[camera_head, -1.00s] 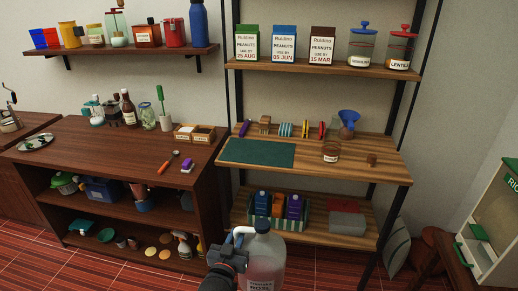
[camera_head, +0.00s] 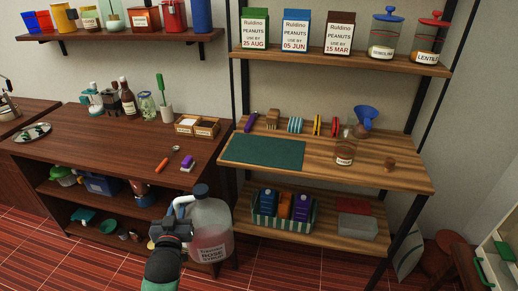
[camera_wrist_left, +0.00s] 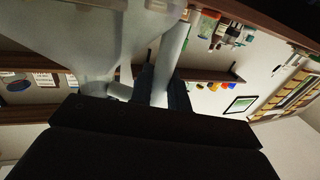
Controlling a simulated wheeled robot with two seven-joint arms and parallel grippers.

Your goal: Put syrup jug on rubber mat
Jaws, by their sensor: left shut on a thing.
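The syrup jug (camera_head: 212,232) is a large translucent bottle with a dark cap, a pale handle and a label reading rose syrup. My left gripper (camera_head: 184,215) is shut on its handle at the jug's left side. The jug looks upright and is in front of the shelving, lower in the picture than the mat. In the left wrist view the pale jug (camera_wrist_left: 80,35) fills the upper left, close to the gripper (camera_wrist_left: 160,88). The green rubber mat (camera_head: 263,152) lies flat and bare on the left part of the wooden shelf top. My right gripper is not in view.
A striped crate (camera_head: 283,208) is on the shelf below. A dark wooden counter (camera_head: 110,150) is at left.

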